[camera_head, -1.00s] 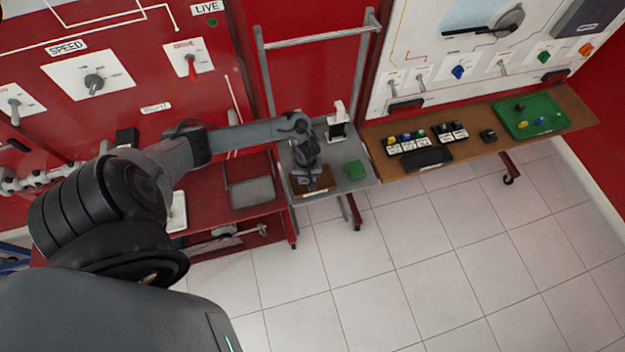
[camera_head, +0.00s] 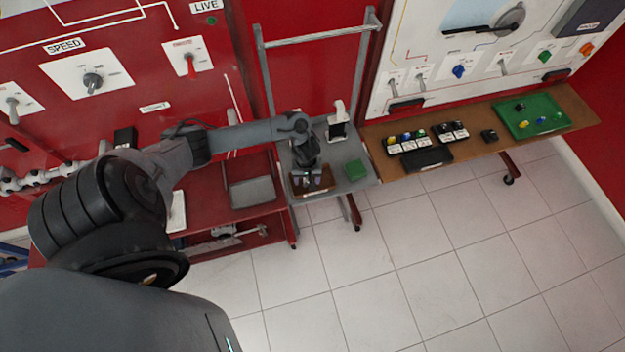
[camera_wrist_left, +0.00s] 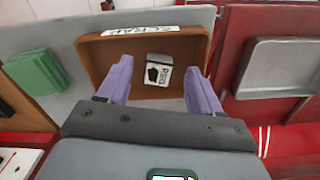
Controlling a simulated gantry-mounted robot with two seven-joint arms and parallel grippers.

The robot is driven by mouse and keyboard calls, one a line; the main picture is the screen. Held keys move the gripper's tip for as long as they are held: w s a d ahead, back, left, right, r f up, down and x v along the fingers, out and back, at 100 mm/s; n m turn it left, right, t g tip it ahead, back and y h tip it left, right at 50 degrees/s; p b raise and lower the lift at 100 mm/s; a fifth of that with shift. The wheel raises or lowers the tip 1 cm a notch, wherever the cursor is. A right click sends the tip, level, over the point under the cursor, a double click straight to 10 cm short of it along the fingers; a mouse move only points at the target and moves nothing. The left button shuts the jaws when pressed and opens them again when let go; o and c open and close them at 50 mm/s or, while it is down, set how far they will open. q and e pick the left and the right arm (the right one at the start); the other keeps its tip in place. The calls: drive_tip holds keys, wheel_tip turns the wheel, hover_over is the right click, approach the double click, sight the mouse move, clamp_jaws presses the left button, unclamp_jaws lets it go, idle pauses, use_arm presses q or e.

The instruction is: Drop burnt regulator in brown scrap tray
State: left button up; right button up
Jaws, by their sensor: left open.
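The brown scrap tray (camera_head: 330,187) stands at the front of the grey cart; in the left wrist view the tray (camera_wrist_left: 222,50) has a white label reading SCRAP on its edge. The regulator (camera_wrist_left: 158,70), a small pale block with a dark marking, lies inside the tray on its floor. My left gripper (camera_head: 312,184) is over the tray, pointing down. In the left wrist view its purple fingers (camera_wrist_left: 160,72) are spread, one to each side of the regulator, with gaps between. In the head view the gripper hides the regulator. My right gripper is not in view.
A green block (camera_head: 355,170) sits right of the tray on the grey cart (camera_head: 347,150). A white device (camera_head: 338,122) stands behind. A grey tray (camera_head: 253,192) lies on the red bench to the left. The brown shelf (camera_head: 480,150) at right holds several parts and a green tray (camera_head: 535,115).

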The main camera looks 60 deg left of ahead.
use_arm(q)
wheel_tip(320, 180, up, 11)
drive_tip(key=p, duration=0.3)
drive_tip(key=shift+p, duration=0.3)
drive_tip(key=shift+f, duration=0.15)
